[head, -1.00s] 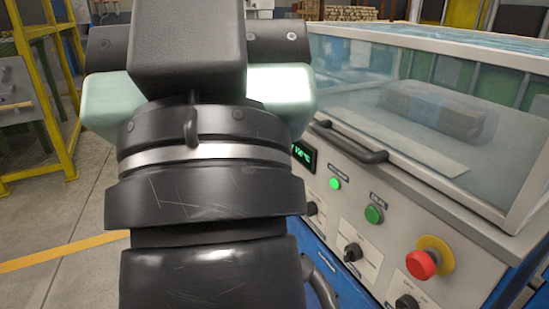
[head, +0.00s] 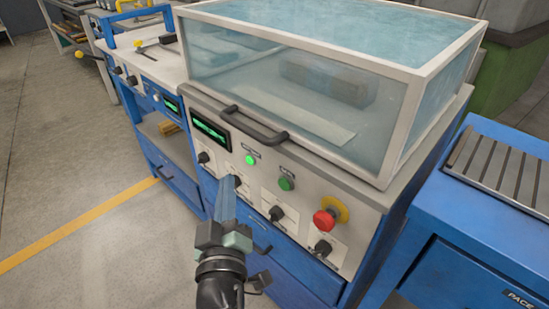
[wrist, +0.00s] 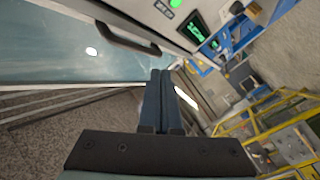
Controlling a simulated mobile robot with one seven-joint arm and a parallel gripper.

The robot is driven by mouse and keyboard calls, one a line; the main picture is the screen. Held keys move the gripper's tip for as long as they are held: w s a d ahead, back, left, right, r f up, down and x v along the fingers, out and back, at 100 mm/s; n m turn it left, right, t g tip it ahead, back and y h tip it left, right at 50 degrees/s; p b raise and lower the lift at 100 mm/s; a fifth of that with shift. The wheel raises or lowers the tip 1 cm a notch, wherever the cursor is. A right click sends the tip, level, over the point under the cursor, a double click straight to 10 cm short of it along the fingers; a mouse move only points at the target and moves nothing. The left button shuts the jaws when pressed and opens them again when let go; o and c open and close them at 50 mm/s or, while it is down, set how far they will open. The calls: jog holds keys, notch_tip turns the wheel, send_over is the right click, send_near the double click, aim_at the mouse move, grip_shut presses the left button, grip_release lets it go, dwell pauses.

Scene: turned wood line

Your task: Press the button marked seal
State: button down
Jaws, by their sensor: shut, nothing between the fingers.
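The sealing machine's front panel (head: 262,190) holds two round green buttons. The darker green one (head: 286,184), on the right, has a small label above it; the label is too small to read surely but looks like a short word such as seal. The brighter, lit green one (head: 250,160) is to its left, and a lit green round also shows at the top of the wrist view (wrist: 175,3). My gripper (head: 226,182) is shut and empty, its blue fingers pointing up, below and left of both buttons. The fingers also show in the wrist view (wrist: 160,74). I see no contact with a button.
A red stop knob (head: 325,220) on a yellow collar is right of the buttons. Dark selector knobs (head: 277,213) sit below. A green display (head: 211,132) is at left. A black handle (head: 256,127) runs along the clear lid (head: 300,85). Floor at left is open.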

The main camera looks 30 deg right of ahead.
aim_at(284, 184)
notch_tip(284, 184, down, 8)
jog(key=s+n+g+p, duration=0.1)
jog(key=s+n, duration=0.1)
jog(key=shift+s+d+g, duration=0.3)
jog(key=shift+s+d, duration=0.05)
jog(key=shift+s, duration=0.05)
jog(key=shift+r, duration=0.15)
jog(key=w+d+p, duration=0.3)
jog(key=d+p, duration=0.2)
jog(key=d, duration=0.3)
jog(key=shift+d, duration=0.15)
jog(key=shift+w+d+p, duration=0.1)
jog(key=shift+d+p, duration=0.05)
jog(key=shift+p, duration=0.2)
dwell(1.2)
jog(key=shift+w+d, duration=0.1)
jog(key=shift+d, duration=0.15)
